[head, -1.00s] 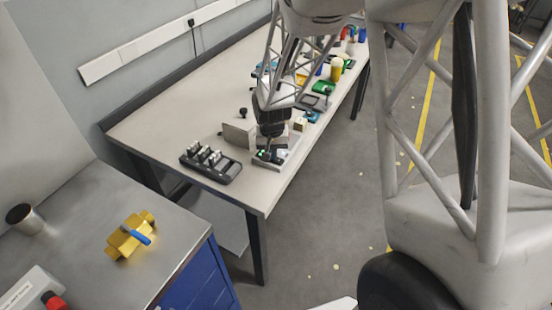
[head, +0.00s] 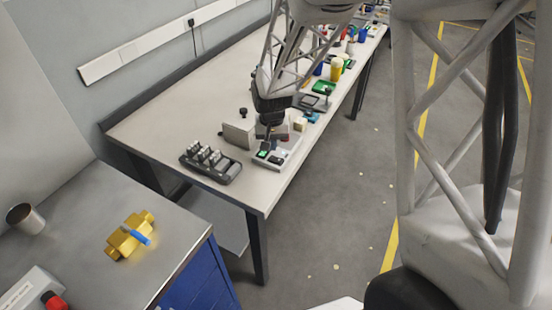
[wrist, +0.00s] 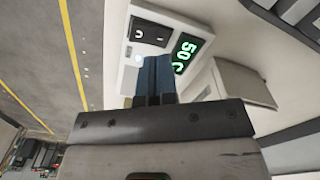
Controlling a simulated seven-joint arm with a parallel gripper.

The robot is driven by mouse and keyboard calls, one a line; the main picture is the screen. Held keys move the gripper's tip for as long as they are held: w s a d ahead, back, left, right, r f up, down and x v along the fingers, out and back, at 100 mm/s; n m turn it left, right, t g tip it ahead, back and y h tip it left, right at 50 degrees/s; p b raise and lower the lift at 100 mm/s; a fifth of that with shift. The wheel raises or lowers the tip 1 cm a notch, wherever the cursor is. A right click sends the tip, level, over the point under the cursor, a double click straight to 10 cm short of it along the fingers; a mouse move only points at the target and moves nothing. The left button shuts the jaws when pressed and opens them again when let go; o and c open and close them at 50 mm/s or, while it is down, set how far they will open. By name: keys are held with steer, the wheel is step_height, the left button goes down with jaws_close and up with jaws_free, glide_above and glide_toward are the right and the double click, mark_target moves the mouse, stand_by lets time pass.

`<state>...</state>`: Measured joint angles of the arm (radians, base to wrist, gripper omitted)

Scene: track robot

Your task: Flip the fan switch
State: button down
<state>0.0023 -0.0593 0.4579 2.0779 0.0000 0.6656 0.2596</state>
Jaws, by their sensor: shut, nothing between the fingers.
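A white control box (head: 287,160) sits near the front edge of the long bench. I cannot read any label saying fan. The green display also shows in the head view (head: 264,153). My gripper (wrist: 155,62) is shut and empty. Its fingertips are over the box, just short of the switch in the wrist view; I cannot tell the exact gap. In the head view the gripper (head: 268,135) hides part of the box.
A black rack (head: 212,165) with several pale pieces stands left of the box. A grey upright block (head: 239,134) is close beside it. Several small objects line the bench behind. A steel counter (head: 165,225) with a brass valve (head: 122,242) is at the front left.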

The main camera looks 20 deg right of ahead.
mark_target(273, 159)
steer(key=shift+r, duration=1.45)
steer(key=shift+s+r, duration=0.2)
steer(key=shift+r, duration=0.1)
steer(key=s+r+n+t, duration=0.1)
steer(key=s+r, duration=0.8)
steer(key=s, duration=0.5)
steer(key=s+r+n+t, duration=0.1)
steer(key=s+r, duration=0.8)
steer(key=s, duration=0.5)
steer(key=shift+d+r+n+t, duration=0.15)
steer(key=shift+r+n+t, duration=0.15)
steer(key=shift+r+n, duration=0.1)
